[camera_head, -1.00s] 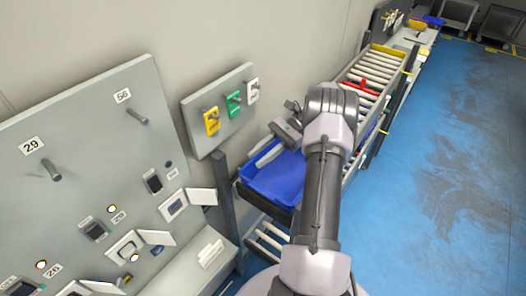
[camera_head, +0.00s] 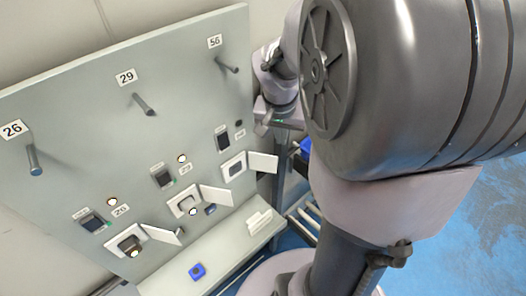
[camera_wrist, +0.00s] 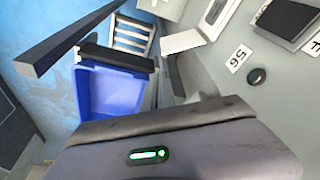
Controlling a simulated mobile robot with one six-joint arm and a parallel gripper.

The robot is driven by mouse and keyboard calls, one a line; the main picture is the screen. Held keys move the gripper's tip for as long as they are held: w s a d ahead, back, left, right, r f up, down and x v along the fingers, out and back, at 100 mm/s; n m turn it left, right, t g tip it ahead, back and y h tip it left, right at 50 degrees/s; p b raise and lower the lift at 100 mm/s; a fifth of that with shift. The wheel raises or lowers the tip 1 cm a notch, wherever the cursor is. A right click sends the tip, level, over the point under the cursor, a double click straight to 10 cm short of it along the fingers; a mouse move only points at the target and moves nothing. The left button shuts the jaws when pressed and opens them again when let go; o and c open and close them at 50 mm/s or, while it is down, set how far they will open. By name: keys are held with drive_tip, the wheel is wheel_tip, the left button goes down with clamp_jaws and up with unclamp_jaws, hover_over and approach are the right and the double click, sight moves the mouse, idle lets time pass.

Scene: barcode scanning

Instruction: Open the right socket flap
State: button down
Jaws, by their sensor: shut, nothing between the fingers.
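The right socket (camera_head: 234,167) sits on the grey panel below the black device by the 56 label. Its white flap (camera_head: 263,162) stands swung out to the right, away from the socket face. In the wrist view the same flap (camera_wrist: 183,41) sticks out beside the socket (camera_wrist: 217,14). My gripper (camera_head: 274,112) is shut and empty at the panel's right edge, above and right of the flap and apart from it. Its body with a green light (camera_wrist: 150,155) fills the bottom of the wrist view.
The middle flap (camera_head: 216,195) and left flap (camera_head: 165,233) also stand out. Pegs, including one under 56 (camera_head: 228,66), project above. A blue bin (camera_wrist: 108,92) and dark post (camera_wrist: 70,38) lie beyond the panel. A small blue object (camera_head: 197,271) rests on the shelf.

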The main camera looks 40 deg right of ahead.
sight(264, 160)
drive_tip(key=shift+w+a+f+n+t+h, duration=0.15)
drive_tip(key=shift+w+a+f+t, duration=0.05)
drive_tip(key=shift+w+a, duration=0.2)
drive_tip(key=shift+w+a+f+n+t+h, duration=0.15)
drive_tip(key=shift+w+a+t, duration=0.05)
drive_tip(key=shift+w+a, duration=0.15)
drive_tip(key=b+x, duration=0.2)
drive_tip(key=x, duration=0.7)
drive_tip(key=shift+s+d+b, duration=0.25)
drive_tip(key=shift+d+b, duration=0.05)
drive_tip(key=shift+b, duration=0.1)
drive_tip(key=b, duration=0.1)
drive_tip(key=m+b, duration=0.1)
drive_tip(key=b, duration=0.1)
drive_tip(key=shift+s+a+f, duration=0.25)
drive_tip(key=shift+s+f, duration=0.1)
drive_tip(key=shift+s+a+r+g+b, duration=0.1)
drive_tip(key=shift+s+a+g+b, duration=0.15)
drive_tip(key=shift+s+g+b, duration=0.15)
drive_tip(key=shift+s+a+r, duration=0.1)
drive_tip(key=shift+r, duration=0.2)
